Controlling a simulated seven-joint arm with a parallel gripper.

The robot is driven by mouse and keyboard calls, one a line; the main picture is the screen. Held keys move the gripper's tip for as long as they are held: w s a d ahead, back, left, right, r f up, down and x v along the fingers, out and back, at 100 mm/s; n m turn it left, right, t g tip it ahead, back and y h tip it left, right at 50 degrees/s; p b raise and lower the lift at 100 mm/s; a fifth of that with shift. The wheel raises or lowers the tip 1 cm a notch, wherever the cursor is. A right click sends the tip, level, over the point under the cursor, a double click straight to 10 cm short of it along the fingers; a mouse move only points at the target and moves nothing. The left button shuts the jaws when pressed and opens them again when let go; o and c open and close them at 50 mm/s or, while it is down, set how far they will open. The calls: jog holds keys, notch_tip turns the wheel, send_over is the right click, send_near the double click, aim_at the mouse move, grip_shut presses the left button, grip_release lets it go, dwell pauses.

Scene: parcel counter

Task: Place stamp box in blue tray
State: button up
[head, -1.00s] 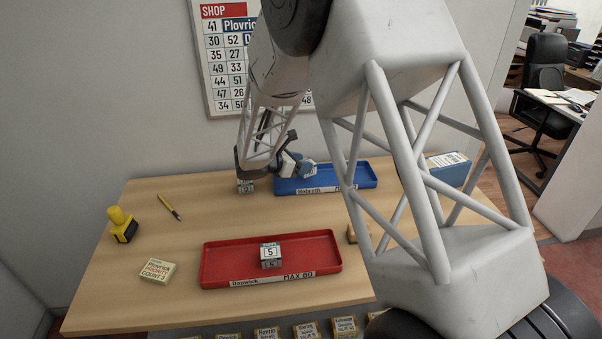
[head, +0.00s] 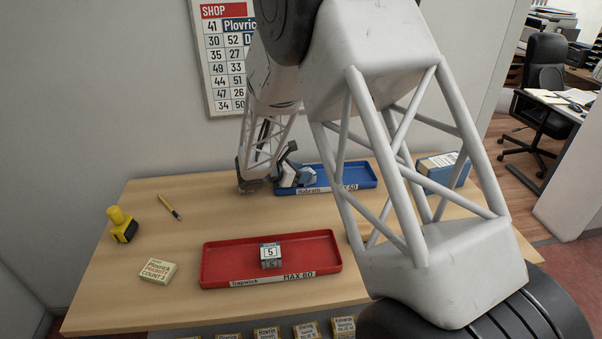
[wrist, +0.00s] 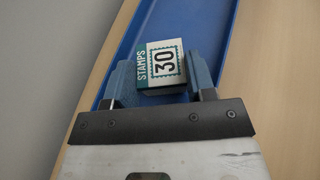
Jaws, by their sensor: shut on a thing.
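The stamp box (wrist: 162,66), white and dark green with "STAMPS 30" on it, sits between the two blue-grey fingers of my gripper (wrist: 161,82) in the wrist view. The fingers are shut on its sides. The blue tray (head: 350,183) stands at the back of the counter, with a label on its front edge. In the wrist view the tray (wrist: 205,22) lies below and around the held box. In the head view my gripper (head: 297,177) is at the tray's left end. I cannot tell whether the box touches the tray floor.
A red tray (head: 222,258) at the front holds a grey block marked 5 (head: 270,254). A yellow stamper (head: 122,226), a pen (head: 170,208) and a small labelled box (head: 156,271) lie at left. A blue box (head: 438,172) stands right of the blue tray. My arm hides the right side.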

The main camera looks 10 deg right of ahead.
jog(key=shift+f, duration=0.1)
jog(key=o, duration=0.9)
jog(key=v, duration=1.2)
jog(key=shift+s, duration=0.1)
dwell(0.4)
